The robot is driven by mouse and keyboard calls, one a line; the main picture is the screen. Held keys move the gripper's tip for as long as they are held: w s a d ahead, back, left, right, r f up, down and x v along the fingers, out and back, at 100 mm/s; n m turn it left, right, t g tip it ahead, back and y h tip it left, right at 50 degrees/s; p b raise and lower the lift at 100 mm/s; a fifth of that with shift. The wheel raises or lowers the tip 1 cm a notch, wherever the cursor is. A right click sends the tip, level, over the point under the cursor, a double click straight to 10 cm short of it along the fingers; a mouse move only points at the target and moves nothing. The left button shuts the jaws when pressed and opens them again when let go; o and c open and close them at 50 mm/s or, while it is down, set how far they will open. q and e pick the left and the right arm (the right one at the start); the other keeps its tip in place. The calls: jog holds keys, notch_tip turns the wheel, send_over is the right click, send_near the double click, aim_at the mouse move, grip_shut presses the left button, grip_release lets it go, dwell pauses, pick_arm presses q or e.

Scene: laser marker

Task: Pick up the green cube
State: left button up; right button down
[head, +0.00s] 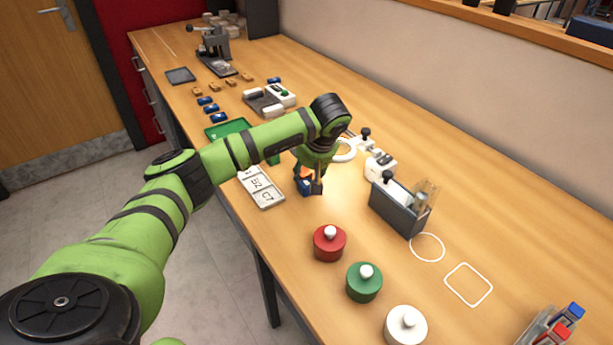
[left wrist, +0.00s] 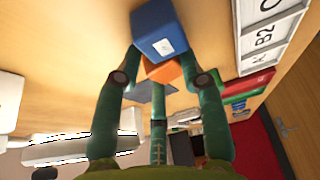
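My left gripper (head: 312,186) is low over the middle of the bench. In the left wrist view its fingers (left wrist: 162,62) are spread on either side of a blue block (left wrist: 158,30) with a white label and an orange block (left wrist: 165,72). I cannot tell whether a finger touches either block. A bit of the blue block (head: 303,186) and of the orange block (head: 306,173) shows in the head view. A small green piece (head: 275,159) shows under my left arm; I cannot tell whether it is a cube. My right gripper is not in view.
A white label tray (head: 262,189) lies left of the gripper. A green tray (head: 222,129) is partly behind my arm. A grey holder (head: 396,208) and the red (head: 328,246), green (head: 363,286) and white (head: 405,328) knobbed pots stand nearby.

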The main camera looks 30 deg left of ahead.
aim_at(309, 173)
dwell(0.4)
pick_arm(q)
jog(key=shift+w+r, duration=0.1)
jog(key=shift+r, duration=0.3)
jog(key=r, duration=0.1)
jog(key=r+b, duration=0.1)
jog(key=r, duration=0.1)
jog(key=shift+d+r, duration=0.2)
jog(key=shift+r, duration=0.05)
jog(key=shift+s+d+r, duration=0.8)
jog(key=shift+d+r, duration=0.3)
jog(key=shift+d, duration=0.65)
jog(key=shift+s+d+r, duration=0.75)
jog(key=shift+d+r, duration=0.3)
jog(key=shift+d, duration=0.7)
jog(key=shift+s+d+r, duration=0.8)
jog(key=shift+d+r, duration=0.3)
jog(key=shift+d, duration=0.65)
